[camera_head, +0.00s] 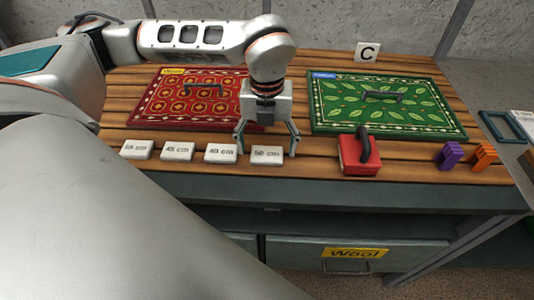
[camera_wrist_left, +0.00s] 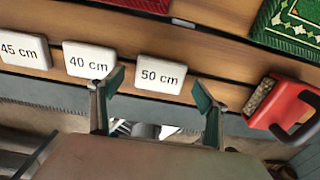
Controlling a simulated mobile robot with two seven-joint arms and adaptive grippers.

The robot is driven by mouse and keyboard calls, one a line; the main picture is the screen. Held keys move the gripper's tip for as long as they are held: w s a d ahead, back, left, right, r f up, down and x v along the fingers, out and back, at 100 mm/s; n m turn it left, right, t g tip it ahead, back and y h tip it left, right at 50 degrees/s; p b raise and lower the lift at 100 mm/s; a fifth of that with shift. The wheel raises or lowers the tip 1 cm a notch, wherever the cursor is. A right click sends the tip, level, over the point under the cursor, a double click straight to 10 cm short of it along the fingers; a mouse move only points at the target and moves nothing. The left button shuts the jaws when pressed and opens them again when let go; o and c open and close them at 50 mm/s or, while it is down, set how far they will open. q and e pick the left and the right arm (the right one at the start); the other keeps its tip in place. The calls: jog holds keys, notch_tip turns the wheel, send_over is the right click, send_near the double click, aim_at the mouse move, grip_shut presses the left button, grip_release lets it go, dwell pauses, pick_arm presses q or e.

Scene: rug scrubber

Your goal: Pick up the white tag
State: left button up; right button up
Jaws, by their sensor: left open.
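Several white tags lie in a row along the front of the slatted wooden table. The 50 cm tag (camera_head: 267,155) is rightmost, and it also shows in the left wrist view (camera_wrist_left: 161,73). The 40 cm tag (camera_head: 221,153) and the 45 cm tag (camera_head: 177,151) lie to its left. The label of the leftmost tag (camera_head: 137,149) is too small to read surely. My left gripper (camera_head: 267,148) is open and points down at the 50 cm tag, its fingers toward either side of it; contact cannot be told. My right gripper is not in view.
A red rug (camera_head: 150,110) and a green rug (camera_head: 420,128), each with a dark handle, lie behind. A red scrubber (camera_head: 358,165) with a dark handle stands right of the tags. Purple (camera_head: 449,154) and orange (camera_head: 484,156) clips are farther right. A white C sign (camera_head: 367,52) stands behind.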

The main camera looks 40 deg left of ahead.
pick_arm(q)
jog(key=shift+f, duration=0.65)
jog(key=c, duration=1)
jog(key=shift+r, duration=0.15)
